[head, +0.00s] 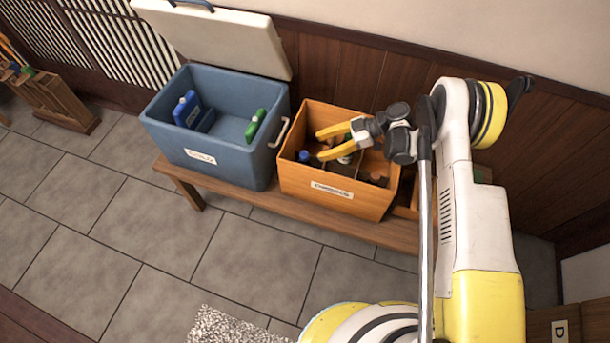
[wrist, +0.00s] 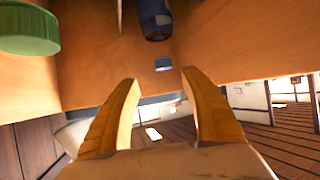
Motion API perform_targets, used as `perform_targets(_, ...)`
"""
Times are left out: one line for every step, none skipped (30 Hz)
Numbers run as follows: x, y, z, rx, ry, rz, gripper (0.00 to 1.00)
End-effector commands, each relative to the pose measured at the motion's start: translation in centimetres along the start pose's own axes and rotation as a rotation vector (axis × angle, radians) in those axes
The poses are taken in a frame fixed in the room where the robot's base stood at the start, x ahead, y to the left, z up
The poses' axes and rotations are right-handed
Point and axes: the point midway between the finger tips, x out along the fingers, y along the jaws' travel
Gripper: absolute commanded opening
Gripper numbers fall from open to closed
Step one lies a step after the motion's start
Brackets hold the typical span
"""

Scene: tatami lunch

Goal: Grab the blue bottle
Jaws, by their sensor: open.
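A blue-capped bottle (head: 304,156) stands in the orange wooden crate, mostly hidden by the crate wall and contents.
The crate (head: 330,193) holds several dark bottles. A green cap (wrist: 28,30) is close at upper left in the wrist view. Left of the crate, an open blue cooler (head: 205,168) holds blue items (head: 187,108) and a green bottle (head: 256,126). Both stand on a wooden bench (head: 280,208).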

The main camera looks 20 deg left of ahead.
Motion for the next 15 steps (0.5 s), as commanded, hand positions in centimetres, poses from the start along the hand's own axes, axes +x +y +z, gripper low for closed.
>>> perform_targets(1.1, 0.0, 0.2, -0.001, 0.0, -0.001, 0.53)
perform_targets(1.4, 0.0, 0.2, -0.001, 0.0, -0.001, 0.53)
perform_targets(1.8, 0.0, 0.2, 0.0, 0.0, 0.0, 0.53)
perform_targets(2.0, 0.0, 0.2, 0.0, 0.0, 0.0, 0.53)
perform_targets(2.2, -0.1, 0.2, 0.0, 0.0, 0.0, 0.53)
perform_targets(2.5, -0.1, 0.2, 0.0, 0.0, 0.0, 0.53)
perform_targets(2.7, -0.1, 0.3, 0.0, 0.0, 0.0, 0.53)
perform_targets(3.0, -0.2, 0.4, 0.0, -0.001, 0.0, 0.53)
perform_targets(3.6, -0.3, 0.5, 0.0, -0.001, 0.0, 0.53)
perform_targets(4.0, -0.5, 0.7, 0.0, -0.001, 0.0, 0.53)
perform_targets(4.5, -0.6, 0.8, 0.0, -0.001, 0.0, 0.53)
perform_targets(5.2, -0.8, 1.0, 0.001, -0.001, -0.001, 0.53)
perform_targets(5.7, -0.8, 1.0, 0.0, -0.001, -0.001, 0.53)
perform_targets(6.2, -0.8, 0.9, 0.0, -0.001, -0.001, 0.53)
perform_targets(6.7, -0.7, 0.9, 0.0, -0.001, 0.0, 0.53)
